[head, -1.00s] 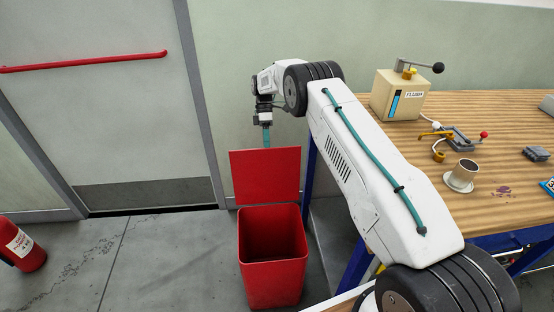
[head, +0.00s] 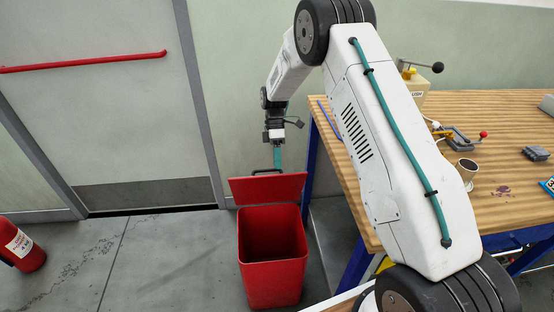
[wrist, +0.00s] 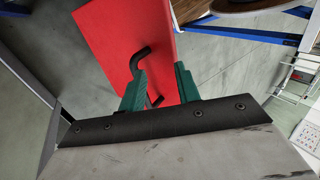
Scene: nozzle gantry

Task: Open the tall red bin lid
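The tall red bin (head: 272,285) stands on the floor with its mouth uncovered. Its red lid (head: 268,189) is swung up and leans back from the far rim. The lid's black handle (head: 266,171) shows at its upper edge. My gripper (head: 278,164) points down at that edge, its teal fingertips beside the handle. In the wrist view, the two teal fingers of my gripper (wrist: 160,85) are apart with a gap between them. The handle (wrist: 139,58) is close by, partly hidden behind the left finger, and the red lid (wrist: 130,30) lies beyond. I cannot tell whether they touch.
A grey door (head: 95,120) with a red bar is behind left. A fire extinguisher (head: 20,248) stands far left. The floor left of the bin is clear.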

